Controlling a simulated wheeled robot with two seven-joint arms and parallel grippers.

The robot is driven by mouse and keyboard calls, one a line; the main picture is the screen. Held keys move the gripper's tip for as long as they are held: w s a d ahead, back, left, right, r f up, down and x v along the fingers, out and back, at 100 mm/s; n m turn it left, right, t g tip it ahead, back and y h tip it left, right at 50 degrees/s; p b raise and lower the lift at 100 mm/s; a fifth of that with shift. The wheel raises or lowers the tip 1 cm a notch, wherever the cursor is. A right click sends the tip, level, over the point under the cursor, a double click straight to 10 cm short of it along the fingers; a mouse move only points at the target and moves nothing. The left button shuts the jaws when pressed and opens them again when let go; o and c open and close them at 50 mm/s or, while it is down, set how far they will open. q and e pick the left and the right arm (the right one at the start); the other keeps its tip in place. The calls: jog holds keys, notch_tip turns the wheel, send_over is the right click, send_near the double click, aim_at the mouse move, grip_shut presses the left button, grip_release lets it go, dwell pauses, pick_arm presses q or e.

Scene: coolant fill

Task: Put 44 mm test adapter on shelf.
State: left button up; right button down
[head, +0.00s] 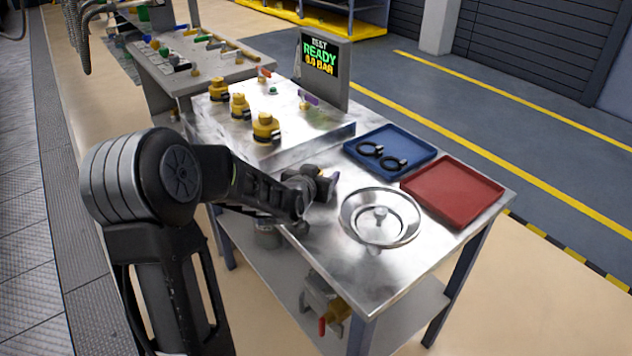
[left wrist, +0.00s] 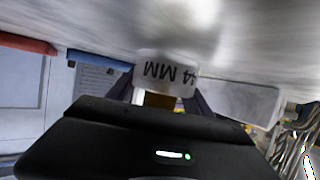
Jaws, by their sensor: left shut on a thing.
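My left gripper (head: 322,188) is low over the steel bench top, between the raised steel block and the round basin. In the left wrist view the left gripper (left wrist: 160,100) is shut on the 44 mm test adapter (left wrist: 165,76). The adapter shows a pale band marked "44 MM", upside down in that view, with a brownish-yellow part below it. In the head view my gripper mostly hides the adapter. I cannot tell whether it touches the bench top. A lower shelf (head: 398,333) runs under the bench. My right gripper is not in view.
Several yellow-and-black fittings (head: 265,128) stand on the raised block (head: 300,140). The display (head: 322,62) reads ready, 0.0 bar. A blue tray (head: 420,143) holds two black rings. A red tray (head: 455,190) is empty. The basin (head: 352,228) has a central knob. A valve (head: 335,312) is below.

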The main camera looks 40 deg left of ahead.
pick_arm(q)
jog(key=shift+c, duration=0.5)
jog(key=shift+r, duration=0.15)
notch_tip(320, 180, up, 10)
jog(key=shift+f+p, duration=0.1)
jog(key=shift+p, duration=0.6)
